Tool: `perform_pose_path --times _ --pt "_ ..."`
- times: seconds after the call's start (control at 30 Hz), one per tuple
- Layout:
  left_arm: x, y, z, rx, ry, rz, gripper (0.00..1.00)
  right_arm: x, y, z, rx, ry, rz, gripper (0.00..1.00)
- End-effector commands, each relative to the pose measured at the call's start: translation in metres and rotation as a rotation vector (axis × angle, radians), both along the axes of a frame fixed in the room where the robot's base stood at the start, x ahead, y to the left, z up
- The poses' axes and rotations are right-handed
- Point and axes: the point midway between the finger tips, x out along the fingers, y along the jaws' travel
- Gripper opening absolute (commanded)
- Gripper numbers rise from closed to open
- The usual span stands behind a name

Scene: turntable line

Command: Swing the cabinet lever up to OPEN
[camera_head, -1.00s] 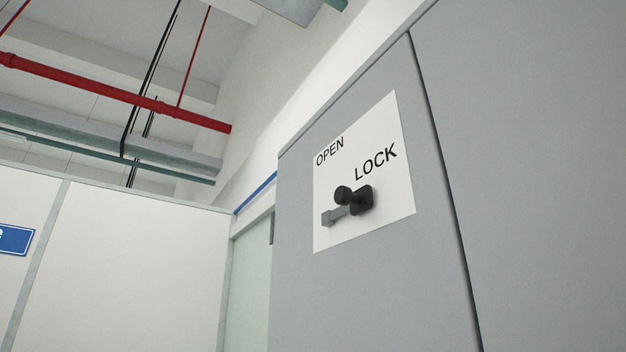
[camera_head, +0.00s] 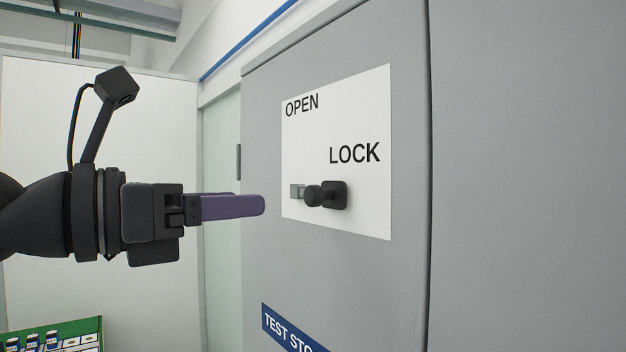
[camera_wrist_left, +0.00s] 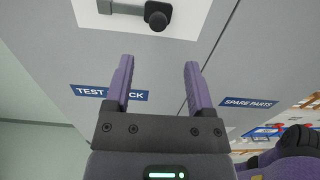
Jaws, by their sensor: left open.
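The cabinet lever is on a white plate (camera_head: 365,105) on the grey cabinet door. It has a black mount (camera_head: 337,194), a round black knob (camera_head: 313,195) and a grey block (camera_head: 297,190) at its left end. The lever lies about level, below the word LOCK; OPEN is printed at upper left. The wrist view shows its grey bar (camera_wrist_left: 127,9) running left from the mount at the top edge. My left gripper (camera_head: 262,205) is open and empty, left of the lever and apart from it. Its two purple fingers (camera_wrist_left: 159,61) are spread in the wrist view.
A blue label (camera_head: 290,329) sits lower on the cabinet door, with a SPARE PARTS label (camera_wrist_left: 249,102) on the neighbouring door. A green tray with small items (camera_head: 55,338) stands at lower left. The space in front of the plate is clear.

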Motion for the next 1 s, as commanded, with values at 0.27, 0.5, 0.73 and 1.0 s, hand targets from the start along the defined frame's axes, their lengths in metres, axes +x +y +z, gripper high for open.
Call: perform_pose_path --times 0.27,0.5,0.73,1.0 --pt "0.026 -0.042 0.007 0.021 -0.019 0.014 0.70 0.001 -0.001 0.027 -0.002 -0.001 -0.001 0.59" --pt "0.052 -0.075 0.006 0.017 -0.021 0.016 0.70 0.001 -0.003 0.046 -0.005 -0.001 0.001 0.59" --pt "0.056 -0.079 0.002 0.019 -0.022 0.017 0.70 0.000 -0.004 0.046 -0.006 -0.001 0.000 0.59" --pt "0.055 -0.079 0.002 0.018 -0.021 0.017 0.30 0.000 -0.004 0.046 -0.006 -0.001 0.001 0.59"
